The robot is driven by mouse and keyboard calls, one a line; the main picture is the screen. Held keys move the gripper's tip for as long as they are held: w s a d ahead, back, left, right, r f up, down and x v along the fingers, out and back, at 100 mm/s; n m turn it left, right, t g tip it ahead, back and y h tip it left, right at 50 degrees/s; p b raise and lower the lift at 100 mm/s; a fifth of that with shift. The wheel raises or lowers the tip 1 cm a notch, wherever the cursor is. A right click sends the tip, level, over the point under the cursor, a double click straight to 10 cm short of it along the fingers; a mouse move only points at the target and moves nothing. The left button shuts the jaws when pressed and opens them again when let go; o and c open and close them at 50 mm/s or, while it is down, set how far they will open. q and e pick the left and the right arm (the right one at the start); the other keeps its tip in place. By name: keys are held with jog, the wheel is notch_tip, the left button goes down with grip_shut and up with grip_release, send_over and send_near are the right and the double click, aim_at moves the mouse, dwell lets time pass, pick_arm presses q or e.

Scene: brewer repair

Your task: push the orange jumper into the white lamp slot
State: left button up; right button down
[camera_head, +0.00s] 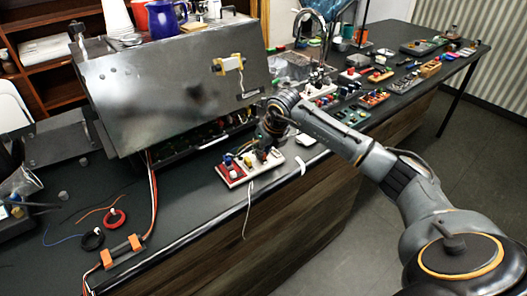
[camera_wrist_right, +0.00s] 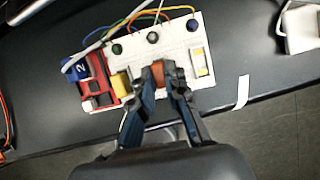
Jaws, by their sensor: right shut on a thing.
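My right gripper (camera_wrist_right: 159,72) is shut on the orange jumper (camera_wrist_right: 158,77), at the middle of the white board (camera_wrist_right: 212,97). The fingers hide most of the jumper, and I cannot tell whether it sits in a slot or just above one. In the head view the right gripper (camera_head: 270,143) is over the same board (camera_head: 233,179), near the table's front edge. A white-framed slot with a yellow piece (camera_wrist_right: 201,62) is right of the fingers. I cannot tell which slot is the white lamp's. My left gripper is not in view.
On the board, a red block (camera_wrist_right: 93,80) with a blue "2" piece (camera_wrist_right: 75,70), a yellow block (camera_wrist_right: 120,84) and dark knobs (camera_wrist_right: 154,38) stand close to the fingers. Coloured wires arch behind them. A large metal brewer housing (camera_head: 180,75) stands behind the board.

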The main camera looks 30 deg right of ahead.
jog(key=c, duration=1.3)
grip_release()
jog(key=v, duration=1.2)
